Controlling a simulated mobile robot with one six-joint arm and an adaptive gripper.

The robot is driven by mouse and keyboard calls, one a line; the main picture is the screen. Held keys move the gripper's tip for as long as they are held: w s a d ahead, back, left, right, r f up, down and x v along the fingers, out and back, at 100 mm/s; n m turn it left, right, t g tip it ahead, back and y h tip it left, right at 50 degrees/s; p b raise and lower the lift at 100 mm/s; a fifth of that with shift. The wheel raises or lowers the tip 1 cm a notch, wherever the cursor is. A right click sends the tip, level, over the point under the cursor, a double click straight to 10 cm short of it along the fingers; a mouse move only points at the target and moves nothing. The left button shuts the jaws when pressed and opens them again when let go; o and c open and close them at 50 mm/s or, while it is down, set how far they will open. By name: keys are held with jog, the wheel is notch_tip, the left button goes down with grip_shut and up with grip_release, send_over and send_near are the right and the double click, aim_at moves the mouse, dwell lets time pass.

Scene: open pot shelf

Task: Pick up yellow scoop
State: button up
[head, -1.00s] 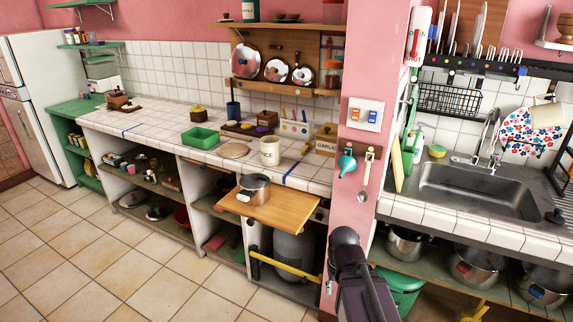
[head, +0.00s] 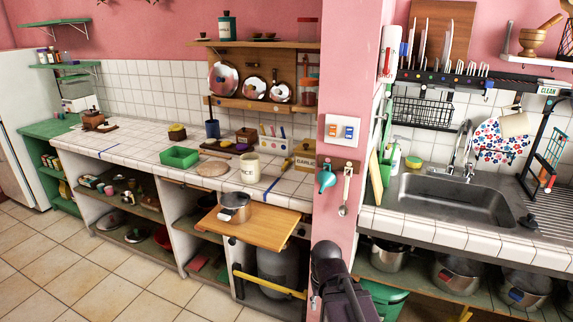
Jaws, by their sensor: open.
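A teal scoop (head: 326,178) and a metal spoon (head: 346,190) hang on the pink pillar. My dark arm (head: 335,275) rises at the bottom, right of centre, in front of the pillar. The fingers of my gripper cannot be made out, and nothing is seen held.
A pot (head: 234,207) stands on a pulled-out wooden board (head: 262,232) that juts from the counter. A cream jar (head: 250,167) and a green tray (head: 180,157) stand on the counter. The sink (head: 450,203) is right of the pillar. The tiled floor at left is clear.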

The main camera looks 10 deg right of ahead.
notch_tip(320, 180, up, 7)
jog(key=p, duration=0.6)
jog(key=shift+o, duration=0.2)
jog(key=shift+o, duration=0.8)
jog(key=shift+d, duration=0.1)
